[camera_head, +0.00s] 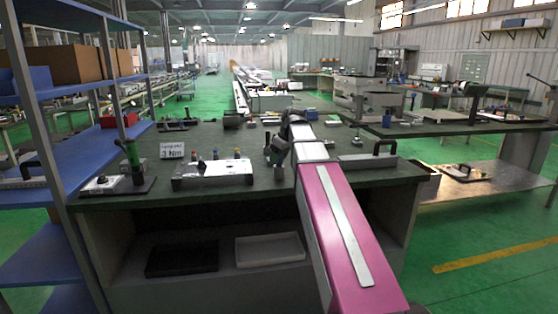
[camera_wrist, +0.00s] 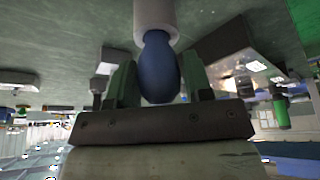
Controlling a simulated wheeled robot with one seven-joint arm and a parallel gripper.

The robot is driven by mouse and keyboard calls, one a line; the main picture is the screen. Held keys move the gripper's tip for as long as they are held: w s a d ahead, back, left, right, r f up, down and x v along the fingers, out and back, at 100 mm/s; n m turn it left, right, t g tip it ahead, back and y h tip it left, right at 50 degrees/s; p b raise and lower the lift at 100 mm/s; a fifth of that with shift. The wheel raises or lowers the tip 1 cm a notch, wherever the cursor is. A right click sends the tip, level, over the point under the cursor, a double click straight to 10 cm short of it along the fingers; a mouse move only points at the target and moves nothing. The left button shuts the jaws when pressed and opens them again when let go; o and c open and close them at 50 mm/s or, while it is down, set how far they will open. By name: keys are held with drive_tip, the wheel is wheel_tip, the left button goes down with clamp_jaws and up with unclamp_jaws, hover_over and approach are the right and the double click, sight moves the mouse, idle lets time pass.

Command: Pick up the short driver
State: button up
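A blue-handled tool, seemingly the short driver (camera_wrist: 157,68), fills the space between my gripper's green fingers in the wrist view. A thick pale cylinder (camera_wrist: 155,18) continues from its far end. My gripper (camera_wrist: 158,85) has a finger against each side of the blue handle, with no clear gap. In the head view my gripper (camera_head: 274,154) is low over the dark workbench (camera_head: 330,185), just right of a metal block. My arm and the dim picture hide most of the tool there, and its contact with the bench cannot be told.
The metal block (camera_head: 212,178) carries small coloured knobs. A sign reading 3 Nm (camera_head: 172,151) and a green-handled tool on a base (camera_head: 133,160) stand left. A plate with a black handle (camera_head: 368,160) lies right. Blue shelving (camera_head: 45,187) borders the left; trays (camera_head: 270,249) sit below.

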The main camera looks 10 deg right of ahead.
drive_tip(key=c, duration=0.5)
